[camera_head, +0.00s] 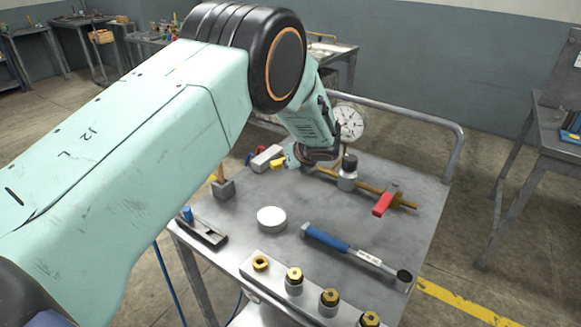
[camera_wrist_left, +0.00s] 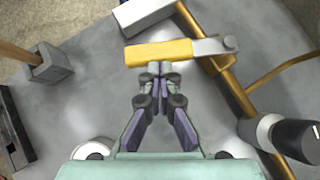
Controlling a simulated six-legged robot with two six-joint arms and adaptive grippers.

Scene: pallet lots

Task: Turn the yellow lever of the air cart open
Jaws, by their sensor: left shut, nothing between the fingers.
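The yellow lever (camera_wrist_left: 158,53) lies roughly level across the wrist view, its grey pivot end (camera_wrist_left: 229,44) over a brass pipe (camera_wrist_left: 238,92). Its yellow grip reaches left, away from the pipe. My left gripper (camera_wrist_left: 161,70) is shut and empty, its fingertips right at the grip's near edge; I cannot tell whether they touch it. In the head view, the lever's yellow end (camera_head: 277,164) shows beside my left gripper (camera_head: 291,158), which is partly hidden by its own wrist. My right gripper is not in view.
On the metal cart top (camera_head: 330,211) are a red-handled valve (camera_head: 384,203), a white disc (camera_head: 271,218), a blue-handled tool (camera_head: 340,246) and several brass fittings along the front. A gauge (camera_head: 348,122) stands behind. A grey block (camera_wrist_left: 49,63) with a wooden post sits left of the lever.

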